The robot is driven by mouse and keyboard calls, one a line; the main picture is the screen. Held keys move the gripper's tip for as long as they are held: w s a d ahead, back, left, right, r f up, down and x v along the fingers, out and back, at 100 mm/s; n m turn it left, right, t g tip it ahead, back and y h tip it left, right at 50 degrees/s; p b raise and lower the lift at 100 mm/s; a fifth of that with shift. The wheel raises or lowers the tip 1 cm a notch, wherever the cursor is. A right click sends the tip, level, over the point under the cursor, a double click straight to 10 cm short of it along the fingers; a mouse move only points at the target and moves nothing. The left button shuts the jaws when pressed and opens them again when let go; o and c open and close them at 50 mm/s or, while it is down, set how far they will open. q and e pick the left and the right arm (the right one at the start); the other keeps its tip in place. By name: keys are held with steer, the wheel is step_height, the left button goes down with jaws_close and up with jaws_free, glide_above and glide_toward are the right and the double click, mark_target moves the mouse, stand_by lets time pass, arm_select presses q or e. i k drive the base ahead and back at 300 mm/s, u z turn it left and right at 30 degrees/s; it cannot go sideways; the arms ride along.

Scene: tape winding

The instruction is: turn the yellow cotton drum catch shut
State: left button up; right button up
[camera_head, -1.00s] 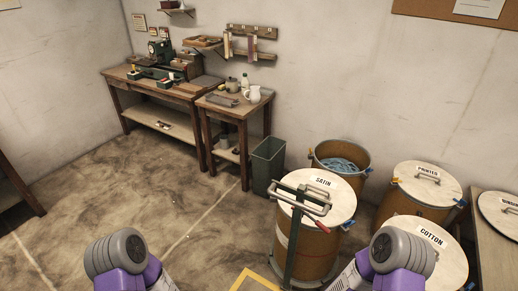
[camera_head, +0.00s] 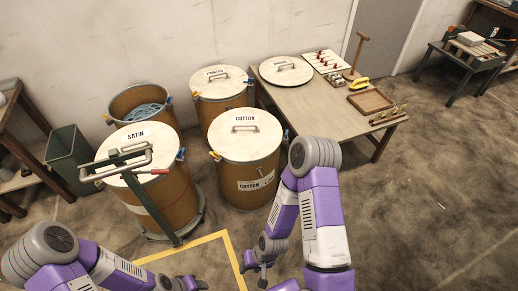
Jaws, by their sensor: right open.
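The cotton drum (camera_head: 232,178) is a brown drum with a pale lid (camera_head: 246,144) that has a handle and a COTTON label. Its yellow catch (camera_head: 215,156) sits at the left of the lid rim; its exact turn is too small to tell. A blue catch (camera_head: 286,134) is on the rim's right side. My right gripper (camera_head: 263,277) hangs low in front of the drum, open, empty and apart from it. My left gripper (camera_head: 192,283) is at the bottom edge, left of the right one; its jaws are not clear.
The satin drum (camera_head: 155,204) stands left on a trolley with a green post and a red-tipped handle. An open drum (camera_head: 120,104) and the printed-label drum (camera_head: 222,84) stand behind. A wooden table (camera_head: 318,118) is at the right. Yellow floor tape (camera_head: 230,250) lies in front.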

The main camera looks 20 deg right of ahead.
mark_target(215, 154)
steer(key=u, duration=0.2)
steer(key=k, duration=1.1)
steer(key=z, duration=0.7)
steer(key=i, duration=1)
steer(key=u, duration=0.35)
steer(key=i, duration=1)
steer(key=u, duration=1.15)
